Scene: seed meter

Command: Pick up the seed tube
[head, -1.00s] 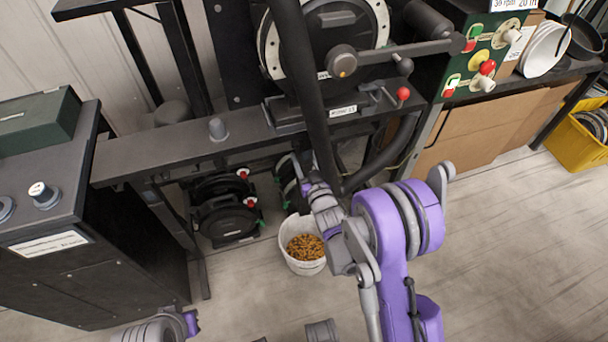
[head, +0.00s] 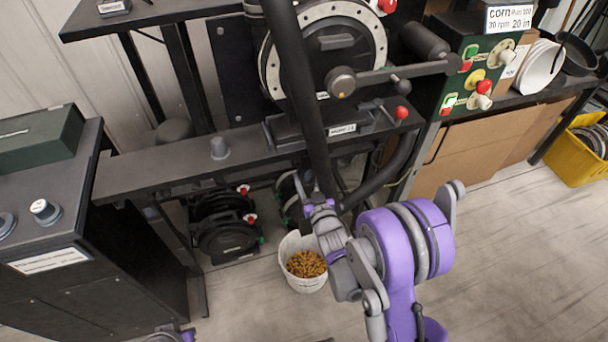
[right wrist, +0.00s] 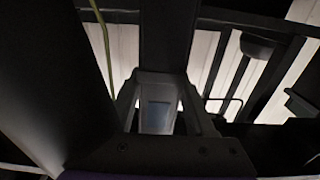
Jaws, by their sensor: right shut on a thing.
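The seed tube (head: 310,100) is a long black tube. In the head view it runs down in front of the round seed meter (head: 330,55) to my right gripper (head: 322,203). My right gripper is shut on the tube near its lower part; the arm hides the exact contact. In the right wrist view the dark tube (right wrist: 165,35) rises from between the fingers of my right gripper (right wrist: 160,105). My left gripper is out of view; only a bit of that arm shows at the bottom edge.
A white bucket of orange-brown seed (head: 305,264) stands on the floor just below my right gripper. A curved black hose (head: 395,170) hangs close at its right. The black bench beam (head: 190,165) lies behind. A dark cabinet (head: 70,290) is at left. Floor at right is clear.

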